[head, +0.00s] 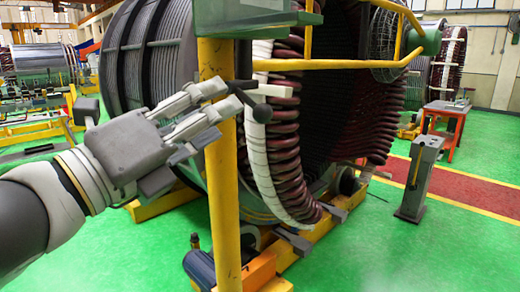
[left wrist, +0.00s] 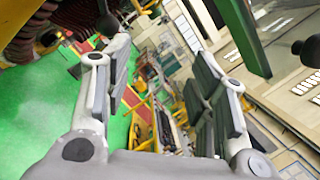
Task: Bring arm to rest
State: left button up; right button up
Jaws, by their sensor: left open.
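My left gripper (head: 226,98) reaches in from the left in the head view, raised in front of the yellow post (head: 222,190). Its jaws are apart and nothing is between them; the left wrist view (left wrist: 163,60) also shows both fingers spread and empty. My right gripper is in neither view.
The big stator (head: 150,60) with dark red winding coils (head: 285,135) stands behind the post on a yellow frame. A yellow rail (head: 335,64) crosses in front of it. A grey stand (head: 416,178) is at right. Green floor (head: 375,250) is open at front right.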

pick_arm(q)
jog(key=w+a+f+n+g+y, duration=0.1)
jog(key=w+a+f+n+y, duration=0.15)
jog(key=f+n, duration=0.85)
jog(key=w+a+f+n+g+y, duration=0.25)
jog(key=f+n+y, duration=0.2)
jog(key=f, duration=1.15)
jog(key=s+a+f+n+g+y, duration=0.1)
jog(key=s+a+f+n, duration=0.2)
jog(key=f, duration=0.5)
jog(key=s+f+n+g+y, duration=0.1)
jog(key=s+f+n+g, duration=0.15)
jog(key=f+n, duration=0.5)
jog(key=s+a+f+n+g+y, duration=0.2)
jog(key=s+a+f+n+g, duration=0.15)
jog(key=s+f, duration=0.55)
jog(key=s+a+f+n+g+y, duration=0.15)
jog(key=s+f+n, duration=0.25)
jog(key=s+f, duration=0.55)
notch_tip(320, 180, down, 26)
jog(key=f+g+b, duration=0.1)
jog(key=g+b, duration=0.1)
jog(key=b, duration=0.2)
jog(key=s+a+f+m+g+b, duration=0.1)
jog(key=s+a+f+b, duration=0.2)
jog(key=s+f, duration=1.5)
notch_tip(320, 180, down, 4)
jog(key=shift+a+r, duration=0.25)
